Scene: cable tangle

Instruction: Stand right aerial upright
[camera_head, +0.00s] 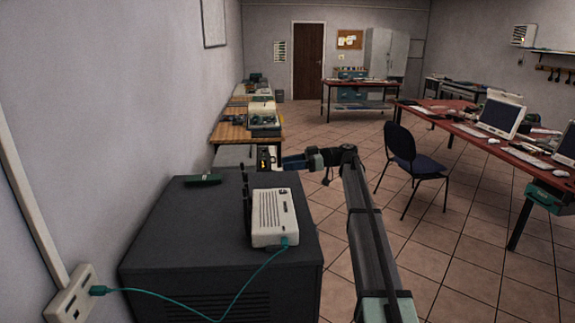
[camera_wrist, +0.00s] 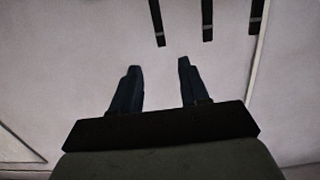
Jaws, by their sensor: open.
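A white router (camera_head: 273,217) sits on top of a dark cabinet (camera_head: 165,228). Dark aerials stand along its left edge (camera_head: 246,205) in the head view, overlapping so that I cannot separate them. In the wrist view three dark bars, seemingly the aerials, show at the top: one left (camera_wrist: 157,22), one in the middle (camera_wrist: 207,20) and one right (camera_wrist: 256,15). I cannot tell their tilt surely. My gripper (camera_wrist: 158,66) is open and empty, its fingers apart from the bars. In the head view my gripper (camera_head: 271,159) is beyond the router, near the cabinet's far edge.
A teal cable (camera_head: 245,283) runs from the router to a wall socket (camera_head: 72,296). A small dark green item (camera_head: 203,180) lies at the cabinet's back left. The wall (camera_head: 120,110) is close on the left. A chair (camera_head: 412,160) stands to the right, clear of the cabinet.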

